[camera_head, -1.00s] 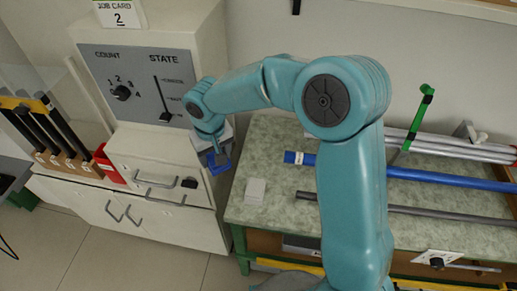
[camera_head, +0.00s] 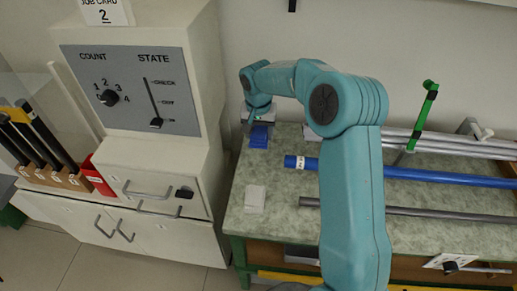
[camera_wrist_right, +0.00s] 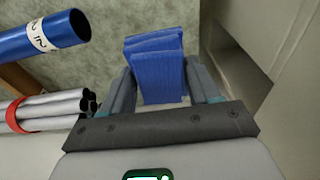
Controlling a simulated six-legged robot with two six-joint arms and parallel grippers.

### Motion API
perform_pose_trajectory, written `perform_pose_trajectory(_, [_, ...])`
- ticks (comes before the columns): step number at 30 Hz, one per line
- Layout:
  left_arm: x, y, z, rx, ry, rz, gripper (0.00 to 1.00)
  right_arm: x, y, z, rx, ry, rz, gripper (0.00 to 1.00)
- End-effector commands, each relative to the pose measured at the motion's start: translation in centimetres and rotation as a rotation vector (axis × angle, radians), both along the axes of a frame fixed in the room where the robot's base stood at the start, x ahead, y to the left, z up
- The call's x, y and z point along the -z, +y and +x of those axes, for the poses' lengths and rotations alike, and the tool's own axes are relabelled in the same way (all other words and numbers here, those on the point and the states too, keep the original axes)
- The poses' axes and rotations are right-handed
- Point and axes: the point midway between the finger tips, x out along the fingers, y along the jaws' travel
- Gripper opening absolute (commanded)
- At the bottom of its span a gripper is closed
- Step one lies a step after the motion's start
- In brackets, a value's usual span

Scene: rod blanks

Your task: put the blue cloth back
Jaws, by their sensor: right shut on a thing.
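The blue cloth (camera_head: 259,137) is folded and hangs from my right gripper (camera_head: 258,122) over the back left corner of the green-topped bench (camera_head: 275,195). In the right wrist view the cloth (camera_wrist_right: 157,65) sits between the two fingers of the right gripper (camera_wrist_right: 163,88), which is shut on it. I cannot tell whether the cloth touches the bench top. My left gripper is not in view.
A blue rod (camera_head: 430,177), a dark grey rod (camera_head: 420,211) and silver tubes (camera_head: 455,146) lie across the bench. The white cabinet (camera_head: 200,150) stands close on the left.

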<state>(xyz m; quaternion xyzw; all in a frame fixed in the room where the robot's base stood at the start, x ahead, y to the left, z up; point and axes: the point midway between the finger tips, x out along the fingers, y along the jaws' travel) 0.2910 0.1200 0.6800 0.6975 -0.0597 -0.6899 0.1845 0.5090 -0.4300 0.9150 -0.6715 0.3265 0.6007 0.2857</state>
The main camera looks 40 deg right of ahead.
Motion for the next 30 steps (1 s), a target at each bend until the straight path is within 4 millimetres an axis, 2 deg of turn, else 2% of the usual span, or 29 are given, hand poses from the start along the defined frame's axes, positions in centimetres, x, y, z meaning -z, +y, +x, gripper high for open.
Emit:
perform_pose_trajectory(1, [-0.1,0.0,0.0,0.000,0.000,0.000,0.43,1.2,0.0,0.0,-0.001,0.004,0.000,0.37])
perform_pose_trajectory(3, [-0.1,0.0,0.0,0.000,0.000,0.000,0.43,2.3,0.0,0.1,0.000,0.002,0.001,0.37])
perform_pose_trajectory(8, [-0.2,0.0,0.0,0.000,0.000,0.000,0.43,3.8,0.0,0.3,0.000,0.001,-0.001,0.37])
perform_pose_trajectory(15, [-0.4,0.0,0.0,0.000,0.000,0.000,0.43,7.3,0.1,0.3,-0.001,0.001,0.000,0.37])
perform_pose_trajectory(28, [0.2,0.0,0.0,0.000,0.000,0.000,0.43,8.2,0.1,0.3,-0.001,-0.002,-0.001,0.37])
perform_pose_trajectory(29, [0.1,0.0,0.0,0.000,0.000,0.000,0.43,8.1,0.1,0.3,-0.001,-0.001,0.000,0.68])
perform_pose_trajectory(30, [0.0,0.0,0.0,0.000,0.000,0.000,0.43,8.0,0.1,0.3,-0.001,-0.001,0.000,0.81])
